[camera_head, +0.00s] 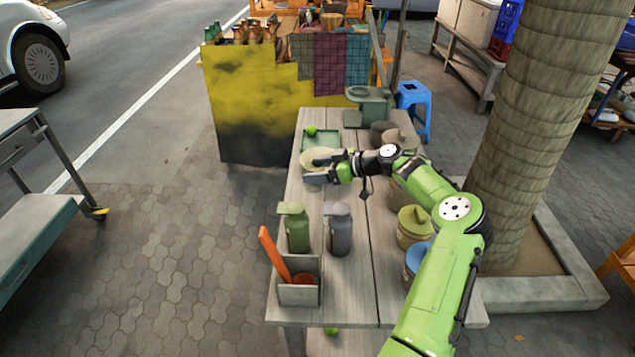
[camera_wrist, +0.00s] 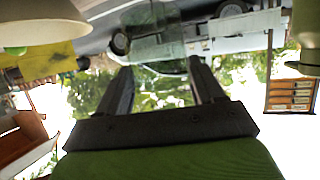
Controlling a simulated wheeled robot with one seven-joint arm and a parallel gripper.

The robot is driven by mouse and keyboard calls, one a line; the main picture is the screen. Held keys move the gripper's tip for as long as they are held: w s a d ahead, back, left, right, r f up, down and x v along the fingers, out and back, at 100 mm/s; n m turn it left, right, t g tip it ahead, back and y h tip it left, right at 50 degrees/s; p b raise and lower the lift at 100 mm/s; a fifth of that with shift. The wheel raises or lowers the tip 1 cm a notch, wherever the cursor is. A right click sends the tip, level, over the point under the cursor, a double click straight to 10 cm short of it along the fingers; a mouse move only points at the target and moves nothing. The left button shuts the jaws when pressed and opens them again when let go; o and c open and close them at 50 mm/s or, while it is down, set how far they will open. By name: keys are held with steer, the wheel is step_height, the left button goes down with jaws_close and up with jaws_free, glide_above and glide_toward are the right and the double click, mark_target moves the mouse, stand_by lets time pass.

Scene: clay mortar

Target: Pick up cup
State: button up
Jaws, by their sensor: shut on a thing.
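My gripper (camera_head: 313,170) reaches left over the far half of the wooden table in the head view. In the wrist view, a clear, see-through cup (camera_wrist: 156,42) sits between the tips of its two dark fingers. The fingers are shut on the cup. In the head view I cannot make out the cup clearly at the fingertips, nor tell whether its base touches the table. A pale round bowl (camera_head: 313,156) is right beside the fingers on the far side.
A green tray (camera_head: 313,145) with a green fruit (camera_head: 311,131) lies behind. A green bottle (camera_head: 297,230), a grey bottle (camera_head: 340,230) and a grey holder (camera_head: 299,292) stand in front. Lidded pots line the right side, including an olive one (camera_head: 414,222). A tree trunk (camera_head: 540,90) stands to the right.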

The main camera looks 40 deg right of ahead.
step_height(320, 180, up, 21)
steer(key=p, duration=0.5)
steer(key=shift+w+a, duration=0.1)
steer(key=w+a+f+m+t+h+p, duration=0.1)
steer(key=w+a+f+m+h, duration=0.15)
steer(key=a, duration=0.65)
steer(key=w+a+f+m+t+h+p, duration=0.1)
steer(key=w+a+f+p, duration=0.2)
steer(key=a, duration=0.6)
steer(key=s+a+f+m+h+p, duration=0.1)
steer(key=s+a+m+h, duration=0.2)
steer(key=s+a, duration=0.5)
steer(key=shift+s+a+f+t+h+p, duration=0.3)
steer(key=shift+s+h, duration=0.25)
steer(key=shift+s, duration=0.4)
steer(key=shift+m, duration=0.25)
